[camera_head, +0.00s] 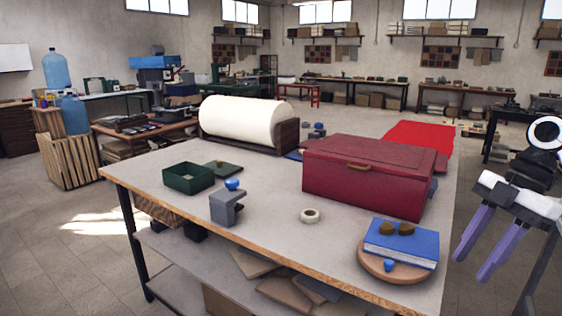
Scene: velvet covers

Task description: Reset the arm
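My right gripper (473,246) hangs at the right edge of the head view, outside the table's right side. Its two purple fingers are spread apart with nothing between them, so it is open and empty. The white and black links of my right arm (530,190) show above it. My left gripper and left arm are not in the picture. The worktable (270,221) stands in front of me, with a red chest (365,180) on it. A blue book (402,245) lies on a round wooden board (375,266) near the front right corner.
A green open box (188,178), a grey clamp-like block (226,208), a tape roll (310,216) and a large white roll (245,121) are on the table. Red cloth (418,137) lies at the back right. Floor is clear at the left front.

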